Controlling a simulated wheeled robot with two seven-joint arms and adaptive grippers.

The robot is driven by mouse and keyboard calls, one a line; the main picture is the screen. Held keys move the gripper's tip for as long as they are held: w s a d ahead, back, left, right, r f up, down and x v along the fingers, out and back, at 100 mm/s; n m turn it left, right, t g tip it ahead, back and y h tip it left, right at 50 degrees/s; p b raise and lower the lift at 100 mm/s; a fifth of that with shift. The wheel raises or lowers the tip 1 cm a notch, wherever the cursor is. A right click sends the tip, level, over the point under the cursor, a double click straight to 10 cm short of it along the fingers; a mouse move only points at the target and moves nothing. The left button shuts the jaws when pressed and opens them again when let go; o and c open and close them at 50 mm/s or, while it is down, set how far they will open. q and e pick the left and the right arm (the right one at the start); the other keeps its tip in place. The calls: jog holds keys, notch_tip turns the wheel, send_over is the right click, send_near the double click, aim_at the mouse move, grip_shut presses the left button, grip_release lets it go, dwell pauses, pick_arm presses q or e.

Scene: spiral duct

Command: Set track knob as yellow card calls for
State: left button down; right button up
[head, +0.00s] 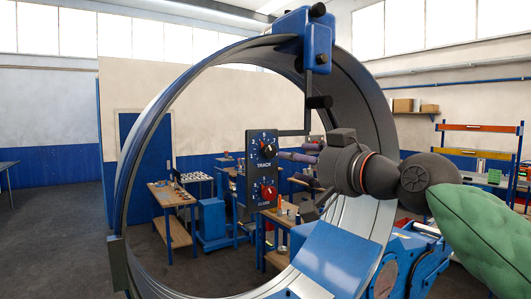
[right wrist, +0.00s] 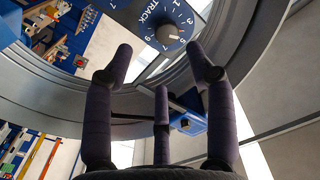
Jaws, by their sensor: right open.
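The black track knob (head: 268,150) sits at the top of a dark panel (head: 245,178) hung inside the big ring, marked TRACK with numbers around it. In the right wrist view the knob (right wrist: 169,34) lies beyond and between the fingertips, apart from them. Its pointer setting is too small to read surely. My right gripper (head: 286,164) reaches in from the right in front of the panel; its purple fingers (right wrist: 162,62) are spread and empty. My left gripper is out of view.
A red lower knob (head: 268,192) is on the same panel, below the track knob. The metal spiral duct ring (head: 130,200) surrounds the panel. A blue bracket (head: 305,38) sits on top of the ring. Workbenches (head: 172,197) with small parts stand behind.

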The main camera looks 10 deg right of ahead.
aim_at(271, 152)
jog(key=x, duration=0.2)
jog(key=p+x, duration=0.1)
jog(key=x, duration=0.2)
jog(key=p+x, duration=0.1)
jog(key=x, duration=0.1)
jog(key=shift+a+r, duration=0.25)
jog(key=shift+r, duration=0.1)
jog(key=shift+w+a+r+p, duration=0.1)
jog(key=shift+w+a+p, duration=0.15)
jog(key=shift+w+p, duration=0.15)
jog(key=shift+w+a, duration=0.1)
jog(key=shift+w, duration=0.5)
jog(key=shift+s, duration=0.15)
jog(key=shift+c, duration=0.6)
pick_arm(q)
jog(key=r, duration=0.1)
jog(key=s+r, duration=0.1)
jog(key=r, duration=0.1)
pick_arm(e)
grip_shut()
